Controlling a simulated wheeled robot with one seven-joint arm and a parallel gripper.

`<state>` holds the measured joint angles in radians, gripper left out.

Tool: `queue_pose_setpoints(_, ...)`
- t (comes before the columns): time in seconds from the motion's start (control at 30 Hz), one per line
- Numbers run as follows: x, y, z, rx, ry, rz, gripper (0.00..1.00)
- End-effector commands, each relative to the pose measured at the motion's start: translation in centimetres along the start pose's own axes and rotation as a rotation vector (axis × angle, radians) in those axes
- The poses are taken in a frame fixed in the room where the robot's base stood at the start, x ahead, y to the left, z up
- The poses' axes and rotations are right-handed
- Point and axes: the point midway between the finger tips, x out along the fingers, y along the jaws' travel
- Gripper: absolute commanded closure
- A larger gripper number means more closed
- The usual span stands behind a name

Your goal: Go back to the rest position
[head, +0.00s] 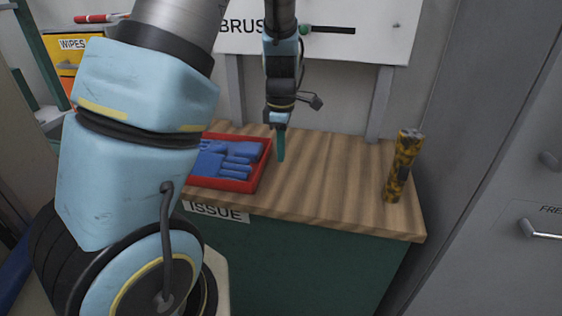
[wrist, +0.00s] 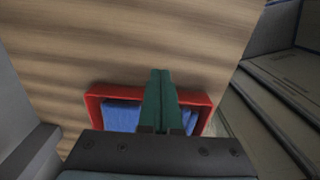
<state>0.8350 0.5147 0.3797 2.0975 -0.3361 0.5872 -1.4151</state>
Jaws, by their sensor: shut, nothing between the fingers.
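My gripper (head: 281,157) points down above the wooden counter, just right of the red tray in the head view. Its green fingers are together and hold nothing. In the wrist view the gripper (wrist: 160,73) shows as closed green fingers over the wood, with the red tray behind them. My arm fills the left part of the head view and hides part of the counter and tray.
The red tray (head: 266,160) holds several blue items. A yellow and black mottled cylinder (head: 403,165) stands upright at the counter's right end. The wooden counter (head: 325,185) is clear between them. A white board (head: 345,45) hangs behind, and a grey cabinet (head: 500,130) stands at right.

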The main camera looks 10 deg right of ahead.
Motion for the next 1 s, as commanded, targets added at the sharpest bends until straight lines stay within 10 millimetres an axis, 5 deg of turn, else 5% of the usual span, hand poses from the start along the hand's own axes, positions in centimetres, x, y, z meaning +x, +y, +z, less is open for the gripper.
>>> queue_pose_setpoints(0.23, -4.0, 0.1, 0.0, 0.0, -0.001, 0.005, 1.0)
queue_pose_setpoints(0.47, -5.7, -0.2, -0.4, 0.012, -0.002, 0.002, 1.0)
queue_pose_setpoints(0.67, -5.9, -2.6, -4.5, 0.23, -0.016, 0.019, 1.0)
queue_pose_setpoints(1.0, -6.1, -11.0, -12.4, 0.948, 0.045, 0.091, 1.0)
